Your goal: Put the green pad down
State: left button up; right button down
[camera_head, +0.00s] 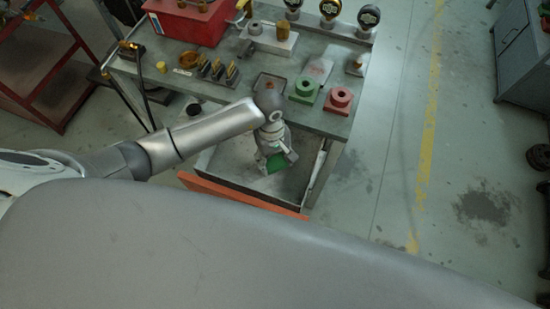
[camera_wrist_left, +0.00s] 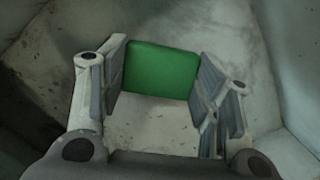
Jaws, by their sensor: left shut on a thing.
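The green pad (camera_wrist_left: 160,71) is a flat rectangular block between the two fingers of my left gripper (camera_wrist_left: 163,95) in the left wrist view. The fingers press on its left and right ends. In the head view my left gripper (camera_head: 278,158) points down into an open drawer (camera_head: 225,168) with a grey floor and an orange front. I cannot tell whether the pad touches the drawer floor. My right gripper is not in view.
The workbench (camera_head: 225,100) above the drawer carries a red bin (camera_head: 190,25), a green block (camera_head: 304,88), a red block (camera_head: 340,100), gauges and several brass fittings. A red rack (camera_head: 45,75) stands at the left.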

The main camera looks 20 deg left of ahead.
pick_arm(q)
jog(key=shift+f, duration=0.5)
jog(key=shift+f, duration=0.1)
jog(key=shift+f, duration=0.15)
jog(key=o, duration=0.8)
